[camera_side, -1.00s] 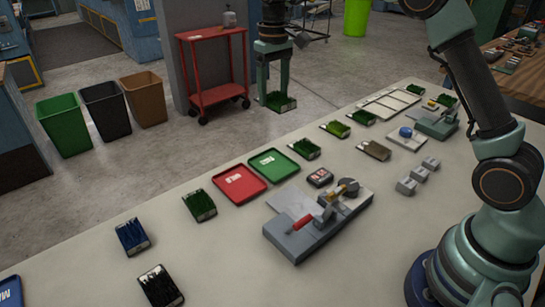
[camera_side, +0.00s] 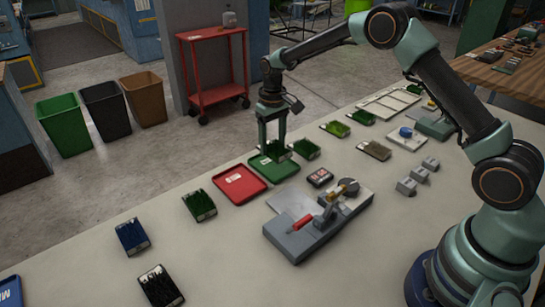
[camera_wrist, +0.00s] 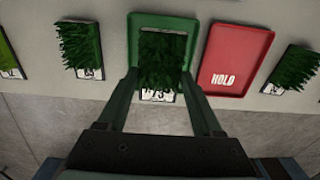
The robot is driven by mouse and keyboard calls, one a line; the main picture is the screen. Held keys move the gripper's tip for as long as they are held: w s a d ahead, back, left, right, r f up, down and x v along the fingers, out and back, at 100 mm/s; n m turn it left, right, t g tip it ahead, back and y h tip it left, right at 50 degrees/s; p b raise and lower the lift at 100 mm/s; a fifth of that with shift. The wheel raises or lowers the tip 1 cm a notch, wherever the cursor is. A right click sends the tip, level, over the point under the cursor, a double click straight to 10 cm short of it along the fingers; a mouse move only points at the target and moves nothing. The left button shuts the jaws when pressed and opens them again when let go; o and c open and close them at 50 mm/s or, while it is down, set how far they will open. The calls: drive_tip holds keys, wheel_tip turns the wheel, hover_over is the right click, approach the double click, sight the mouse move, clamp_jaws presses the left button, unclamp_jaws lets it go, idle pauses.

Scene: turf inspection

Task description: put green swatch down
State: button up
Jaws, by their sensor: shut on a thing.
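My gripper (camera_side: 273,146) is shut on a green turf swatch (camera_side: 275,152), holding it by its sides. In the wrist view the swatch (camera_wrist: 162,60) sits between the two fingers (camera_wrist: 162,80), grass up, with its white label end facing me. It is over the green tray (camera_side: 282,174), whose far rim also shows in the wrist view (camera_wrist: 165,18). The swatch covers much of the tray in that view. I cannot tell whether its underside touches the tray.
A red tray (camera_side: 240,188) marked HOLD lies beside the green one. Another green swatch (camera_side: 306,150) lies close on the other side. A grey fixture with a red handle (camera_side: 300,223) stands in front. Several more swatches line the bench.

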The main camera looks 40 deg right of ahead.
sight(273, 165)
drive_tip(key=shift+f, duration=2.4)
drive_tip(key=shift+f, duration=0.15)
drive_tip(key=o, duration=1.2)
drive_tip(key=shift+c, duration=0.2)
